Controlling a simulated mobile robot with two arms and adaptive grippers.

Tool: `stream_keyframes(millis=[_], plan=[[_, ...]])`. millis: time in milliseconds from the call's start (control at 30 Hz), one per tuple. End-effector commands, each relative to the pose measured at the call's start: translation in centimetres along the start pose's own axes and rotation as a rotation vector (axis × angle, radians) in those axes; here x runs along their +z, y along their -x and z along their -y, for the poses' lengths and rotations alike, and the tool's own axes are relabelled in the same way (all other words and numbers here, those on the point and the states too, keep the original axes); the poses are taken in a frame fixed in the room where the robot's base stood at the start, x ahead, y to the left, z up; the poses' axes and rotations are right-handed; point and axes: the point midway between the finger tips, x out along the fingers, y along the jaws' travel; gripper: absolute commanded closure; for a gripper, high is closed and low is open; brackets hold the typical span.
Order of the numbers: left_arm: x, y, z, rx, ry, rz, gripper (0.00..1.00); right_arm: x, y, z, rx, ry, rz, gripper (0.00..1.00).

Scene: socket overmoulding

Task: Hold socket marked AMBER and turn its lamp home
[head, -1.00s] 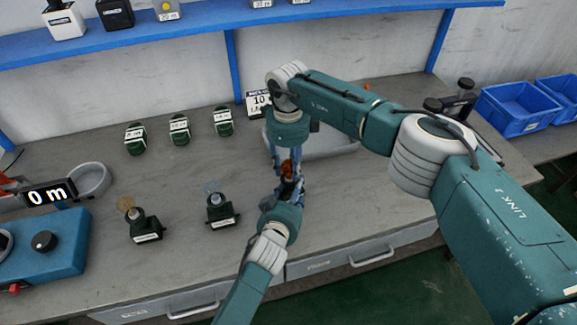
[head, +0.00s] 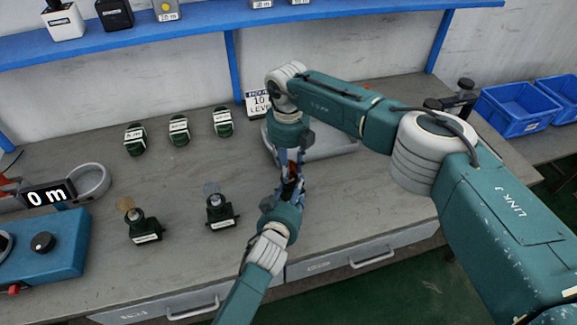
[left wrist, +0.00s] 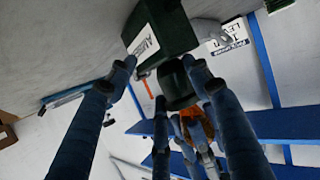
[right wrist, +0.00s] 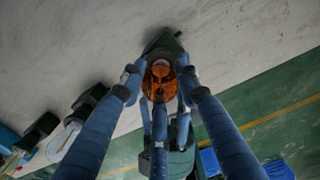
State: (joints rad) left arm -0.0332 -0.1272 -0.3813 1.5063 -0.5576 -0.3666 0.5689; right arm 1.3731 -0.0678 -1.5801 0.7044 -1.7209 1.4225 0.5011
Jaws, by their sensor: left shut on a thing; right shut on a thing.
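The dark green socket (left wrist: 160,32) has a white label, partly hidden, whose visible start reads "A". My left gripper (head: 287,190) is shut on this socket and holds it above the bench from the front. The orange lamp (right wrist: 160,80) is between the fingers of my right gripper (head: 291,160), which points down from above and is shut on it. The lamp is in line with the socket, over its mouth. I cannot tell how deep it sits, as fingers hide the joint. The lamp also shows in the left wrist view (left wrist: 199,128).
Two labelled sockets stand left on the bench, one with a yellowish lamp (head: 126,204), one with a pale lamp (head: 211,188). Three green parts (head: 179,130) stand behind. A grey tray (head: 335,148) is behind my grippers. A blue device (head: 62,250) is left; blue bins (head: 520,110) are right.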

Motion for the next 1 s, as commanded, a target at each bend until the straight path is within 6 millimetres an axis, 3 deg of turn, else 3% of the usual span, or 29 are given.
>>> stream_keyframes(millis=[33,400,1000], plan=[[1.49,0.13,0.08,-0.004,0.003,0.029,0.79,0.47,0.52,0.07,0.000,-0.041,0.013,0.94],[1.49,0.13,0.15,-0.005,0.003,0.029,0.79,0.48,0.51,0.31,-0.003,-0.261,0.014,0.94],[1.50,0.12,0.32,-0.007,0.003,0.029,0.79,0.48,0.50,0.56,-0.007,-0.349,0.014,0.94]])
